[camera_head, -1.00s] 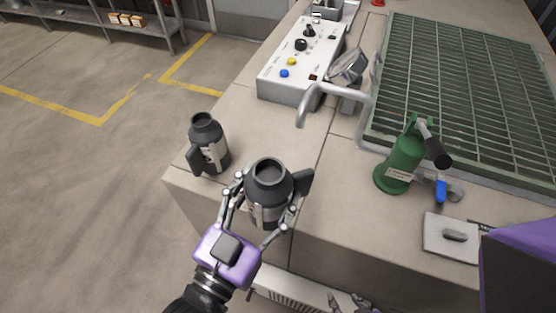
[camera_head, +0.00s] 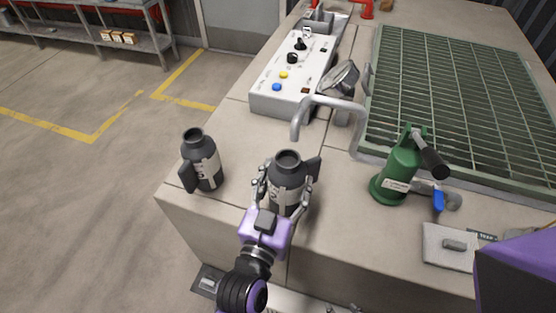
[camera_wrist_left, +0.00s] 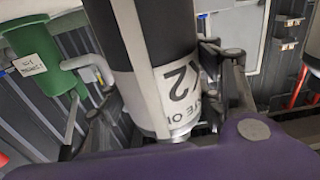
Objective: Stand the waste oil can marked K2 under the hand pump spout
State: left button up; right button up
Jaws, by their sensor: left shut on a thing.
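My left gripper (camera_head: 286,188) is shut around a dark grey can with a pale label (camera_head: 285,199). In the left wrist view the label of this waste oil can (camera_wrist_left: 178,88) reads K2, and the can shows upside down between the fingers. The can is about upright over the near part of the bench; whether it touches the top I cannot tell. The hand pump spout (camera_head: 297,128) is a grey pipe curving down, beyond the can and slightly right of it. The green hand pump (camera_head: 397,172) stands to the right. My right gripper is not in view.
A second dark can (camera_head: 203,163) stands at the bench's left edge. A control box (camera_head: 295,75) with knobs and buttons is behind the spout. A green grating (camera_head: 450,100) fills the right. Bare bench top (camera_head: 250,145) lies between the cans and box.

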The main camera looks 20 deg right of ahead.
pick_arm(q)
jog(key=x, duration=0.3)
jog(key=shift+w+d+r, duration=0.1)
jog(key=shift+w+r, duration=0.05)
jog(key=shift+w, duration=0.05)
jog(key=shift+w+d+f, duration=0.15)
jog(key=shift+w+f, duration=0.05)
jog(key=shift+f, duration=0.2)
jog(key=shift+w+d+f, duration=0.1)
jog(key=shift+w+f, duration=0.05)
jog(key=shift+f, duration=0.25)
jog(key=shift+a, duration=0.1)
jog(key=shift+s, duration=0.1)
jog(key=shift+f, duration=0.1)
jog(key=shift+f, duration=0.2)
jog(key=o, duration=1.6)
jog(key=shift+c, duration=0.2)
jog(key=shift+r, duration=0.15)
